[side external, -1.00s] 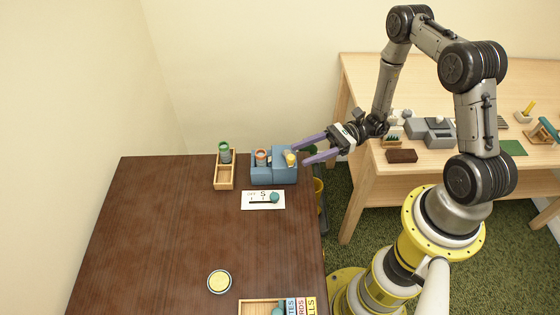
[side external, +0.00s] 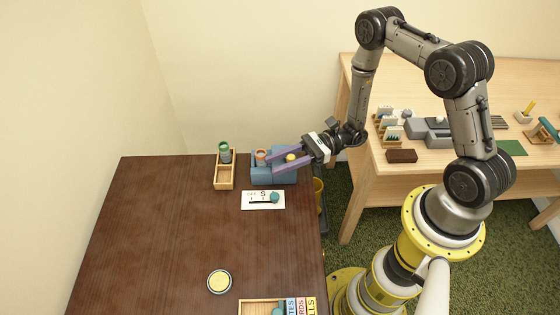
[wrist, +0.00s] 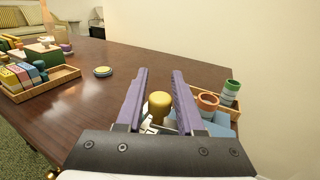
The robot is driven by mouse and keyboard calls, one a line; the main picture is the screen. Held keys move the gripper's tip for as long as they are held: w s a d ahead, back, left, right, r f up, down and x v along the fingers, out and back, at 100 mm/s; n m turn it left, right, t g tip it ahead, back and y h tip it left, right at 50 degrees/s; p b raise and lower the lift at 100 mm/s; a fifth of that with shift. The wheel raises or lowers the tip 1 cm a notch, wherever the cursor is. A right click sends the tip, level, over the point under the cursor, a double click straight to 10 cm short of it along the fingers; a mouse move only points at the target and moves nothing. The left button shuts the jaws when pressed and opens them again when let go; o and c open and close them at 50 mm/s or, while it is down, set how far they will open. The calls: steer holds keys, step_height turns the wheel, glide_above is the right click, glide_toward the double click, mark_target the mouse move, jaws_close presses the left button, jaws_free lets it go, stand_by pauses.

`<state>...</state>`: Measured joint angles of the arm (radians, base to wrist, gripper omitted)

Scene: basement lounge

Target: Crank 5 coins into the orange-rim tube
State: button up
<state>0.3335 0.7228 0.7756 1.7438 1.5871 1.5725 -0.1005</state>
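The blue coin machine (side external: 262,175) stands at the table's far right corner. Its orange-rim tube (side external: 261,155) rises from its left part and also shows in the wrist view (wrist: 207,101). A yellow knob (side external: 291,158) sits on its right part; in the wrist view the knob (wrist: 159,104) lies between my two purple fingers. My gripper (side external: 276,162) is open, its fingers on either side of the knob with gaps showing. I cannot tell whether coins are in the tube. The crank's shaft is hidden.
A wooden tray (side external: 224,184) with a green-rim tube (side external: 224,149) stands left of the machine. A white card with a slider (side external: 263,200) lies in front. A yellow disc (side external: 219,281) and a wooden box (side external: 258,307) are nearer. The middle of the dark table (side external: 160,230) is clear.

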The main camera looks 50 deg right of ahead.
jaws_close()
steer(key=shift+s+d+n+g, duration=0.1)
steer(key=shift+n+g, duration=0.2)
steer(key=shift+g, duration=0.2)
steer(key=shift+s+d+n+g+h, duration=0.7)
steer(key=shift+n+g, duration=1.25)
steer(key=shift+g, duration=0.9)
steer(key=shift+s+d+n+g+h, duration=0.4)
steer(key=shift+d+n+g, duration=0.55)
steer(key=shift+n+g, duration=1.4)
steer(key=shift+s+d+n+g+h, duration=0.7)
steer(key=shift+n+g, duration=0.8)
steer(key=shift+g, duration=1.8)
steer(key=shift+w+d, duration=0.15)
steer(key=shift+w, duration=0.05)
